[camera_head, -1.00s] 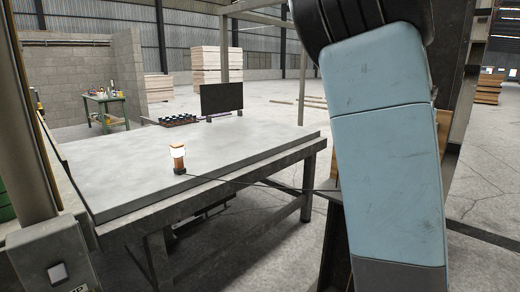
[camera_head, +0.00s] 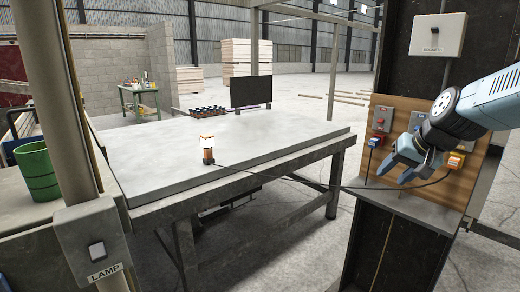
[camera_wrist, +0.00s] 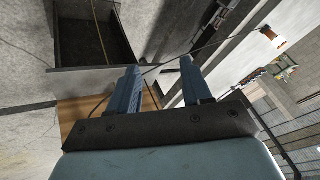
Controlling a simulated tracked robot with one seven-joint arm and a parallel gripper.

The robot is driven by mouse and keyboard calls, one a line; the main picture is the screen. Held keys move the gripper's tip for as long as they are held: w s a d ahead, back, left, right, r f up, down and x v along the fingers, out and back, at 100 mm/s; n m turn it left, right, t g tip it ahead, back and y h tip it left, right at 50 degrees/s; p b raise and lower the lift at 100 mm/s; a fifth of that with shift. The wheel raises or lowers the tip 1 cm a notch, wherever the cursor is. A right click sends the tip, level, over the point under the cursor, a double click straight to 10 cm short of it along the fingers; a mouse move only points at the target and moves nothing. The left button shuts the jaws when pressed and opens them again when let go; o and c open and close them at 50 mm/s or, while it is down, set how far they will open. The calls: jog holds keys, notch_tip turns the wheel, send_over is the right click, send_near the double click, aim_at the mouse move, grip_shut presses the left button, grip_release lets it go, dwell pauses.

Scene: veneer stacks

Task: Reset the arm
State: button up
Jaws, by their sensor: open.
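My gripper (camera_head: 392,172) is at the right in the head view, at the end of my blue-grey arm, in front of a wooden socket panel. Its two blue fingers point down and to the left. In the wrist view the fingers (camera_wrist: 160,85) stand apart with nothing held between them. A dark cable passes near the fingertips; I cannot tell whether it touches them.
The wooden panel (camera_head: 400,112) carries several sockets and plugs on a dark post. A green bin (camera_head: 38,172) and a lamp switch box (camera_head: 92,245) are at the left.

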jog(key=s+a+r+n+h, duration=0.1)
jog(key=s+a+n, duration=0.1)
jog(key=s+a, duration=0.3)
jog(key=s+a+r+n+h, duration=0.1)
jog(key=s+a, duration=0.4)
jog(key=s, duration=0.5)
jog(key=shift+s+n+g, duration=0.15)
jog(key=shift+n+g, duration=0.25)
